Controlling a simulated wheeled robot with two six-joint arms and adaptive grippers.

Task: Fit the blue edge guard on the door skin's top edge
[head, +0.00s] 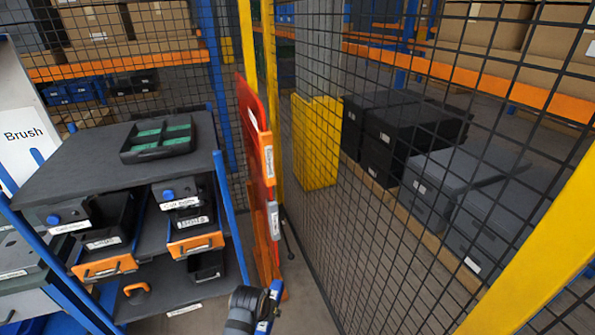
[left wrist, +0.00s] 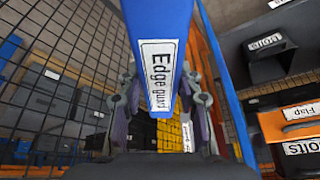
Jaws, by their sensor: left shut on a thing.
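The blue edge guard (left wrist: 160,28) is a long bar with a white "Edge guard" label, filling the upper middle of the left wrist view. My left gripper (left wrist: 165,112) is shut on it, one finger on each side. In the head view the guard (head: 274,291) and my left gripper (head: 258,315) show small at the bottom centre. A red-orange panel (head: 251,105), apparently the door skin, stands upright, seen nearly edge-on, beyond and above the gripper. Its labels are too small to read. The guard is apart from the panel's top edge. My right gripper is not in view.
A black mesh fence (head: 400,215) with yellow posts runs along the right. A blue-framed shelf cart (head: 85,175) with labelled bins stands left, a green-lined tray (head: 158,138) on top. A narrow strip of floor is free between cart and fence.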

